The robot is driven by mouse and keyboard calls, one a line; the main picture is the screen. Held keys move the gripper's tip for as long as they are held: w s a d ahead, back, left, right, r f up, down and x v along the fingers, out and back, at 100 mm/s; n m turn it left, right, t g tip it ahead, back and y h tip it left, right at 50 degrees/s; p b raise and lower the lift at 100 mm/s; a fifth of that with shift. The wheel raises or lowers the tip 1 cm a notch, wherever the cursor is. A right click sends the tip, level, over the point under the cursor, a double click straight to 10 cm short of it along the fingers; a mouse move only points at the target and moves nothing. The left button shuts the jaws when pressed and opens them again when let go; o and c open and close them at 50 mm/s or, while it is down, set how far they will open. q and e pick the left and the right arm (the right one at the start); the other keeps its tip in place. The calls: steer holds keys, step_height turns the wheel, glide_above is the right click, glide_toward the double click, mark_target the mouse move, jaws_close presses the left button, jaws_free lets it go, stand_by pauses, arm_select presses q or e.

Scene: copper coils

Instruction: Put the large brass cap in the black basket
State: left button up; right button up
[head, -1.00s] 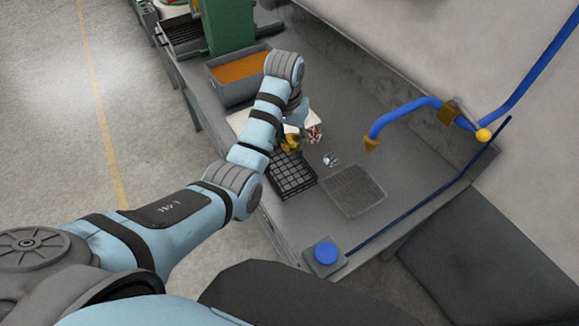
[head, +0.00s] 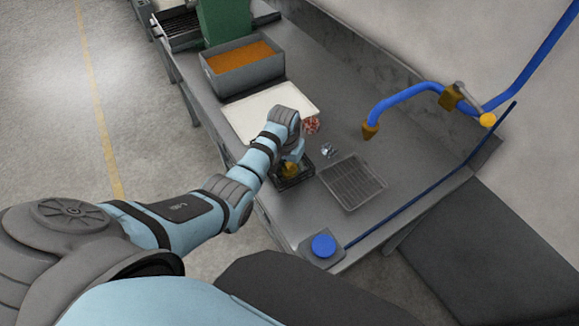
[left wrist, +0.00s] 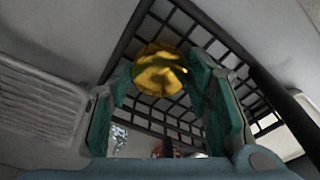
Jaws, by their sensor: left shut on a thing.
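The large brass cap (head: 290,170) shows at the tip of my left gripper (head: 291,166), over the black basket (head: 287,185). The arm hides much of the basket in the head view. In the left wrist view the golden cap (left wrist: 160,72) sits between the fingertips of my left gripper (left wrist: 160,82), which is shut on it. The open grid of the black basket (left wrist: 150,122) lies behind the cap. I cannot tell how high the cap is above the basket floor. My right gripper is not in view.
A white board (head: 247,117) lies behind the basket. A reddish copper bundle (head: 312,125) and a small silvery piece (head: 328,150) lie to its right. A grey wire tray (head: 352,183) is beside it. A blue button (head: 323,245) is at the front. Clear bench lies beyond the tray.

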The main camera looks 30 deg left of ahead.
mark_target(287, 173)
arm_select(q)
steer(key=o, duration=1)
steer(key=r, duration=0.4)
steer(key=s+r+p, duration=0.1)
steer(key=r, duration=0.3)
steer(key=r+p, duration=0.1)
steer(key=r, duration=0.3)
steer(key=shift+s+r, duration=0.1)
steer(key=shift+s, duration=0.1)
steer(key=shift+s, duration=0.1)
